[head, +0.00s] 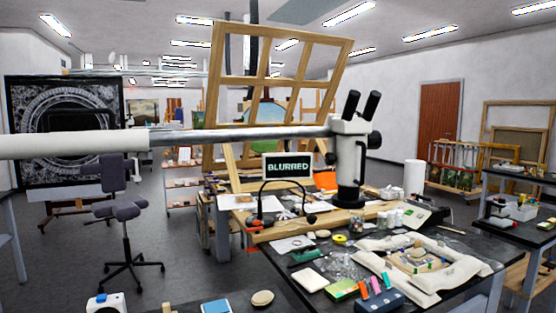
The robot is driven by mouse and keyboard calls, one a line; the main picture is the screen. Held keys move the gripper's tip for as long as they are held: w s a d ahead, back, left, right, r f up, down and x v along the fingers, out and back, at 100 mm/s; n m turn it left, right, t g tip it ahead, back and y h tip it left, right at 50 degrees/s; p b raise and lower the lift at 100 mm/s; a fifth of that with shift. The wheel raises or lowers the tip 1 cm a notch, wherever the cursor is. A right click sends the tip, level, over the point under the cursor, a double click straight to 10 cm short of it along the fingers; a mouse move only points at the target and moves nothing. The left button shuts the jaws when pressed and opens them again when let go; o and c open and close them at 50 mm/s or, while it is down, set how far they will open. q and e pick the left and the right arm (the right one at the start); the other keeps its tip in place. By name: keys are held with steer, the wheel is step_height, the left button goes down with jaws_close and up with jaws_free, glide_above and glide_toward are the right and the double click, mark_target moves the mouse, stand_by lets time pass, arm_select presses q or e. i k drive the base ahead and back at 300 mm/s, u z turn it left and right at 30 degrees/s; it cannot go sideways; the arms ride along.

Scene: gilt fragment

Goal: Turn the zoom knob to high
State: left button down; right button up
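A white stereo microscope (348,165) with two black eyepieces (362,104) stands over the worktable, right of the middle. A dark round knob (374,139) sticks out from the right side of its head; I cannot tell whether it is the zoom knob or read any setting. A small screen (287,167) left of the microscope reads "BLURRED". A framed fragment (418,261) with white padding around it lies on the table at the front right. Neither of my grippers is in view.
A white tube and metal boom (240,141) run from the left edge to the microscope head. A black curved gooseneck (262,193) rises below the screen. Small tools and jars crowd the table (262,237). An office chair (121,208) stands left on open floor.

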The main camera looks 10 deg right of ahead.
mark_target(329, 158)
steer(key=z, duration=1.5)
steer(key=i, duration=0.15)
steer(key=u, duration=2.6)
steer(key=k, duration=1.05)
steer(key=z, duration=1.1)
steer(key=i, duration=1.2)
steer(key=z, duration=0.15)
